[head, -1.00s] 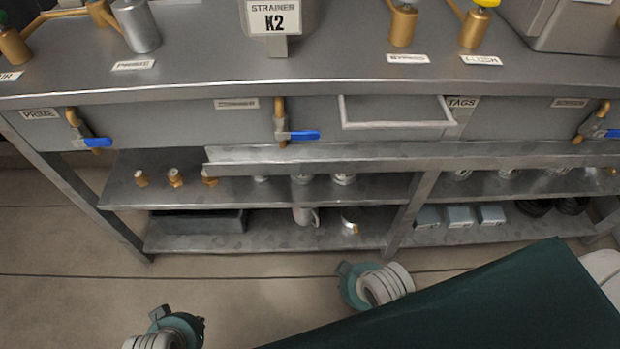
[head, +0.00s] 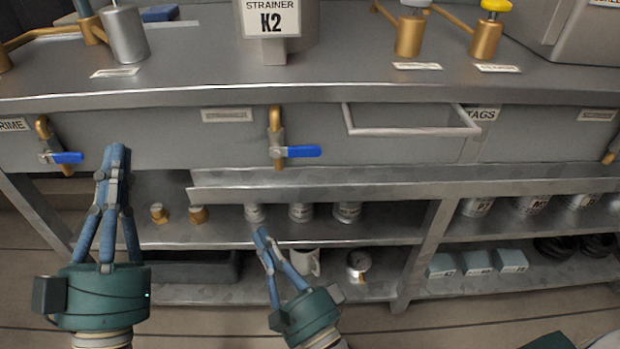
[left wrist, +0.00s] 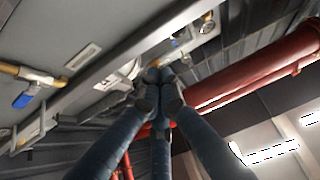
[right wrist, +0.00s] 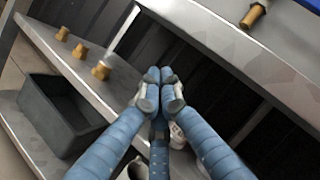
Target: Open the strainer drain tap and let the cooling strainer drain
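The strainer drain tap (head: 277,140) is a brass pipe with a grey valve body and a blue handle (head: 302,151). It hangs on the bench front right of a blurred label (head: 227,115), below the cooling strainer (head: 272,38) marked K2. The handle lies level, pointing right. My left gripper (head: 116,155) points up with fingers together and empty, left of this tap and right of the prime-side tap (head: 60,157). My right gripper (head: 262,235) is below the tap, by the upper shelf, fingertips together and empty. A blue-handled tap (left wrist: 25,98) shows in the left wrist view; which one I cannot tell.
A drawer-like handle frame (head: 410,130) juts out right of the tap. A metal ledge (head: 330,182) runs below it.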

